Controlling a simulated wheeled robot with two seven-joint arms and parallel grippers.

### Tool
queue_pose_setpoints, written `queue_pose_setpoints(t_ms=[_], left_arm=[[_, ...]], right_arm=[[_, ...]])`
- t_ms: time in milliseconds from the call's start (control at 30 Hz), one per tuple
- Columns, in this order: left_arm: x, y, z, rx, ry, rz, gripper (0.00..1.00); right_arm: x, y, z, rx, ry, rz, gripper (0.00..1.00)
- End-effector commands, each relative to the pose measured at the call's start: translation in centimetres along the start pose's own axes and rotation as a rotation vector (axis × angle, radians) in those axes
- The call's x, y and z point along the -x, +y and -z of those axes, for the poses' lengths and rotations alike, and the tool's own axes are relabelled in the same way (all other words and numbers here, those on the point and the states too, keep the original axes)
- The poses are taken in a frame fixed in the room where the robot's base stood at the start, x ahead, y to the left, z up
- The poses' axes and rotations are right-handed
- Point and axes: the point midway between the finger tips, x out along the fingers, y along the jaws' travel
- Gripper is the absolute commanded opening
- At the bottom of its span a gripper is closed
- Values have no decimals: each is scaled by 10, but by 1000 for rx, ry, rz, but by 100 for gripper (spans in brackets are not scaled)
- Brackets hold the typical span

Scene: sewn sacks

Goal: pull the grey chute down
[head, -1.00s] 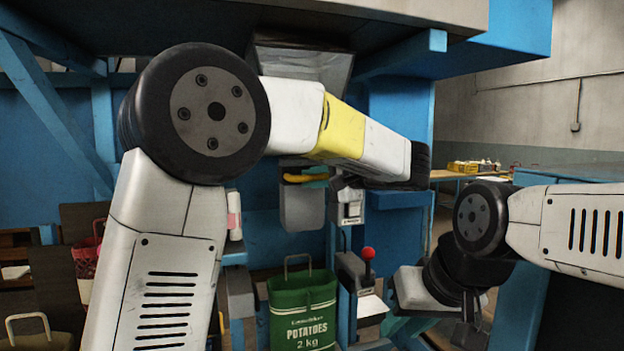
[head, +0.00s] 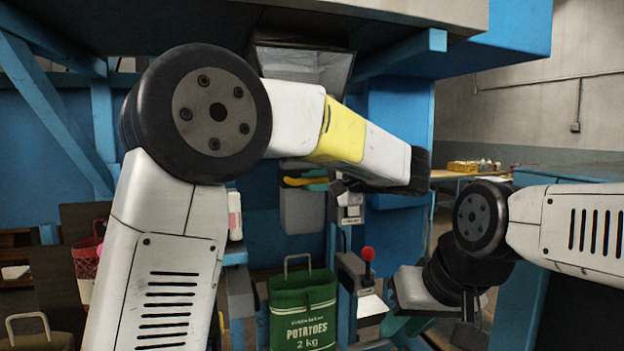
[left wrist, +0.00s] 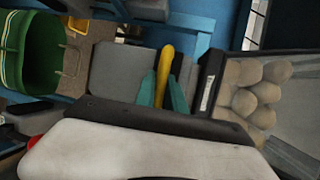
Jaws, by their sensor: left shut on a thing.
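The grey chute (head: 302,211) hangs below my left forearm in the head view, above the green potato sack (head: 302,306). Its yellow handle (head: 300,181) shows at the chute's top. My left gripper (head: 318,177) is at this handle, partly hidden by my arm. In the left wrist view its teal fingers (left wrist: 162,92) are shut on the yellow handle (left wrist: 167,62), one on each side, with the grey chute (left wrist: 118,72) beside them. My right gripper (head: 398,325) is low at the right, mostly hidden behind its own wrist.
A grey hopper (head: 300,67) is above my left arm; potatoes (left wrist: 248,95) show behind a pane in the left wrist view. A red-knobbed lever (head: 367,258) stands right of the sack. Blue frame posts (head: 104,130) surround the station. A white bottle (head: 235,215) stands left of the chute.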

Motion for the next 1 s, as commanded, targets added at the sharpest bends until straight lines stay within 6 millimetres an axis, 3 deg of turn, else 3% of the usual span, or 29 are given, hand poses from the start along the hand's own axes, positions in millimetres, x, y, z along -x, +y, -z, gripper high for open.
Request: queue_pose_setpoints(t_ms=[400,600,800,1000], left_arm=[[-18,96,7,-10,-2,-4,0],[-26,133,10,-9,-1,-4,0],[-29,151,11,-5,-1,-4,0],[-30,156,12,-6,0,-7,0]], right_arm=[[0,0,0,0,0,0,27],[0,0,0,0,0,0,27],[0,0,0,0,0,0,27],[0,0,0,0,0,0,27]])
